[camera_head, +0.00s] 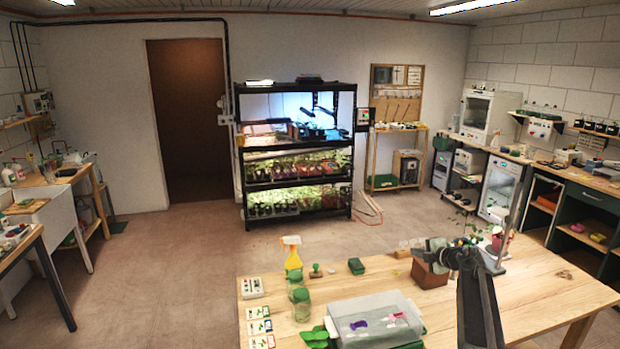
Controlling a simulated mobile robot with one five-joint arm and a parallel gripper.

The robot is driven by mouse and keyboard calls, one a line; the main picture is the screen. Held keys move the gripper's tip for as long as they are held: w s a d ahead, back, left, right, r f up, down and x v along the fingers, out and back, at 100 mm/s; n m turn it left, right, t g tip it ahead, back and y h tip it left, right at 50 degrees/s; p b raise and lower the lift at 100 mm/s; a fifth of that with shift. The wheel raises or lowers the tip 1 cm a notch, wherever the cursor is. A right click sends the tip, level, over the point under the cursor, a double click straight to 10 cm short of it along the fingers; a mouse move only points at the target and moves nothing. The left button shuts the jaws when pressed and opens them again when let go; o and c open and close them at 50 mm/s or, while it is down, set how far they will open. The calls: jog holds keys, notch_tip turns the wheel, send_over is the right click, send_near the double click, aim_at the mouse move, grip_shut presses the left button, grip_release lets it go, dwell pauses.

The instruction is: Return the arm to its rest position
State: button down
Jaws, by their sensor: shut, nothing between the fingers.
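My arm reaches up from the bottom right of the head view, over the wooden table (540,290). My gripper (432,246) is at its far end, pointing left, near a brown pot (430,273) at the table's back edge. The gripper is small here, with its fingers together and nothing seen in them. Whether it touches the pot cannot be told. The arm hides part of the table's middle and right.
A potted plant (497,243) is just right of the arm. The table's right end is clear. A lit seedling rack (296,190) stands behind.

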jog(key=s+a+r+m+t+h, duration=0.25)
jog(key=a+r+m+t, duration=0.35)
jog(key=a+r+m, duration=0.65)
jog(key=s+f+m+g+h, duration=0.7)
jog(key=s+f+m+g, duration=0.2)
jog(key=s+f, duration=0.8)
jog(key=s+a+f+g+y, duration=0.2)
jog(key=s+a+f+g, duration=0.2)
jog(key=s, duration=0.5)
jog(key=s+a+f+g+y, duration=0.2)
jog(key=s+a+f+g, duration=0.2)
jog(key=s, duration=0.5)
jog(key=shift+a+f+m+g+y, duration=0.2)
jog(key=shift+f+m+g+y, duration=0.15)
jog(key=shift+f+g, duration=0.2)
